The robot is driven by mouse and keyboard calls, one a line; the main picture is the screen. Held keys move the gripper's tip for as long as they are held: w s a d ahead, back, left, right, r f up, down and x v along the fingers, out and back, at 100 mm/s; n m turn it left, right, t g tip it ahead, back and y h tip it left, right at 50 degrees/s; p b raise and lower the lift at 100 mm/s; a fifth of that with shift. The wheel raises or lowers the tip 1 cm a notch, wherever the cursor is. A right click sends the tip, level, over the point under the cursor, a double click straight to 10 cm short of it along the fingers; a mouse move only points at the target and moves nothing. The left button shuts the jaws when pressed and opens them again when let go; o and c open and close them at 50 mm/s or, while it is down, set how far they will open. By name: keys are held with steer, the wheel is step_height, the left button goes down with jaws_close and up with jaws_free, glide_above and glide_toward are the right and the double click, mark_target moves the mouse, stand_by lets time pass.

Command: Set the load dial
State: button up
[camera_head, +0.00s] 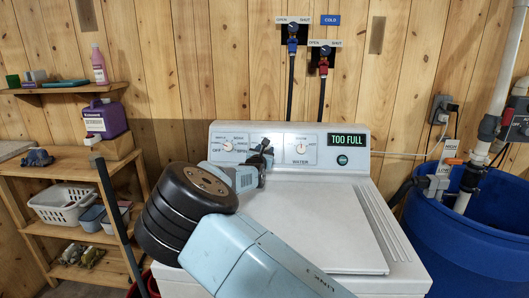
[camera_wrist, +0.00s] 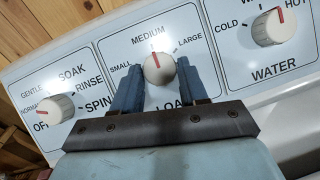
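The load dial (camera_wrist: 160,70) is a round white-grey knob with a red mark. In the wrist view its mark points up near MEDIUM, between SMALL and LARGE. My gripper (camera_wrist: 158,78) has its two blue fingers apart, one on each side of this knob. A slim gap seems to show beside the knob; contact is not clear. In the head view my gripper (camera_head: 265,152) is at the middle of the washer's back panel and hides most of the load dial. The washer (camera_head: 310,215) is white with a closed lid.
The cycle dial (camera_wrist: 58,108) is left, its mark toward OFF and NORMAL. The water dial (camera_wrist: 274,26) is right, its mark near HOT. A display (camera_head: 347,140) reads TOO FULL. A blue barrel (camera_head: 465,240) stands right; wooden shelves (camera_head: 75,160) stand left.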

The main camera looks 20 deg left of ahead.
steer(key=c, duration=0.6)
steer(key=shift+m, duration=0.3)
steer(key=m+h, duration=0.1)
steer(key=m, duration=0.1)
steer(key=m+g+h, duration=0.1)
steer(key=m, duration=0.2)
steer(key=m+h, duration=0.2)
steer(key=m, duration=0.1)
steer(key=shift+w+a+r+g, duration=0.1)
steer(key=shift+a+r+g, duration=0.15)
steer(key=shift+g, duration=0.15)
steer(key=shift+a+m+g+h, duration=0.1)
steer(key=shift+m+g+h, duration=0.4)
steer(key=shift+m, duration=0.95)
steer(key=shift+m+g+h, duration=0.3)
steer(key=shift+m+g, duration=0.3)
steer(key=shift+m, duration=0.85)
steer(key=o, duration=1.1)
steer(key=shift+c, duration=0.2)
steer(key=shift+r, duration=0.1)
steer(key=v, duration=1.3)
steer(key=shift+s+a, duration=0.2)
steer(key=shift+s, duration=0.1)
